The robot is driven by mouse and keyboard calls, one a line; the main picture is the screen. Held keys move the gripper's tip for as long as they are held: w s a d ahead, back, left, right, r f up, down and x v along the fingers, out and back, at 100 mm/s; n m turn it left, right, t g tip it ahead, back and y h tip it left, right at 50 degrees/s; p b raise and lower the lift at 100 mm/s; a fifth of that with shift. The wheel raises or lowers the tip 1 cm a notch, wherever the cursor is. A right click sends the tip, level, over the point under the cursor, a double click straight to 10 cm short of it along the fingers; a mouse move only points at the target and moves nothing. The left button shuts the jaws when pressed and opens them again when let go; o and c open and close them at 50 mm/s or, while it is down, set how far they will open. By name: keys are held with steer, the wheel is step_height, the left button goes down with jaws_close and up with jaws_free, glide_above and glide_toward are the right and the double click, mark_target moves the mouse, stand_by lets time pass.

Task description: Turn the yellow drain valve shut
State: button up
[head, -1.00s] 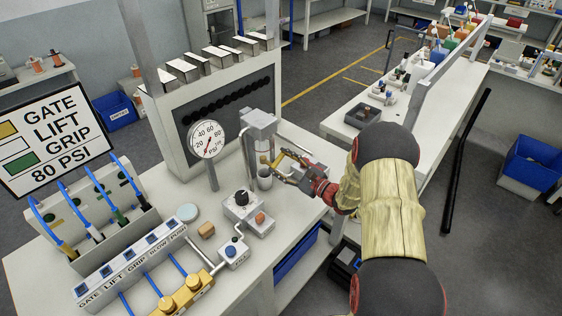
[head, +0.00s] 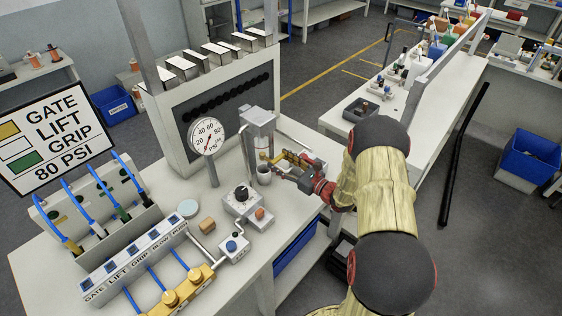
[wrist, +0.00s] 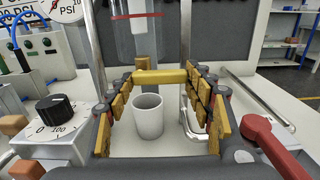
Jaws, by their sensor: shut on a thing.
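The yellow drain valve shows as a yellow bar handle (wrist: 160,76) lying level across the gap between my fingertips in the wrist view. It sits in front of a grey-and-clear cylinder, above a pale cup (wrist: 148,116). In the head view the valve (head: 264,156) is a small yellow bit at the foot of the grey filter unit (head: 259,124). My gripper (wrist: 162,84) is shut on the handle, one fingertip at each end of it. In the head view my gripper (head: 287,160) reaches in from the right. The exact fingertip contact is partly hidden.
A pressure gauge (head: 207,136) stands left of the filter unit. A black-knob regulator (head: 241,194) is at front left. A grey pipe (wrist: 259,100) runs close on the right. The cup stands just below the handle, between my fingers.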

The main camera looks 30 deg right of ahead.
stand_by(0.3)
steer(key=o, duration=1.2)
steer(key=shift+c, duration=0.2)
steer(key=v, duration=1.2)
